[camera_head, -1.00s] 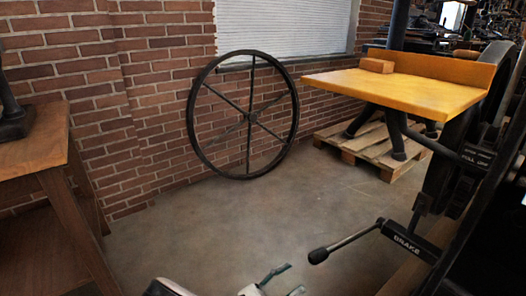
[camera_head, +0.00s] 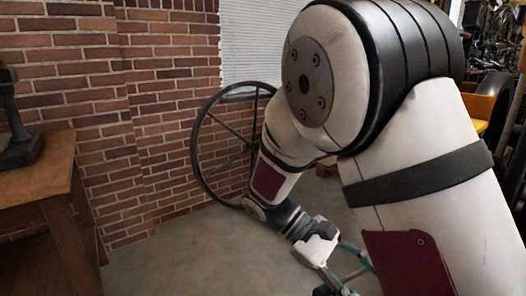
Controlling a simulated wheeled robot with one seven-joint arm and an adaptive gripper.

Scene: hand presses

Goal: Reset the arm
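My arm (camera_head: 430,160) fills the right half of the head view. It bends down to my gripper (camera_head: 345,280) near the bottom edge, over the concrete floor. Only part of the gripper shows, with its pale housing and greenish finger links; the fingertips are cut off or too unclear to judge. I see nothing held in the part that shows.
A large dark spoked wheel (camera_head: 198,150) leans on the brick wall (camera_head: 90,70), partly behind my arm. A wooden table (camera_head: 45,175) with a dark metal stand (camera_head: 20,150) is at the left. My arm hides most of the yellow bench (camera_head: 480,108). Floor (camera_head: 190,255) at lower middle is clear.

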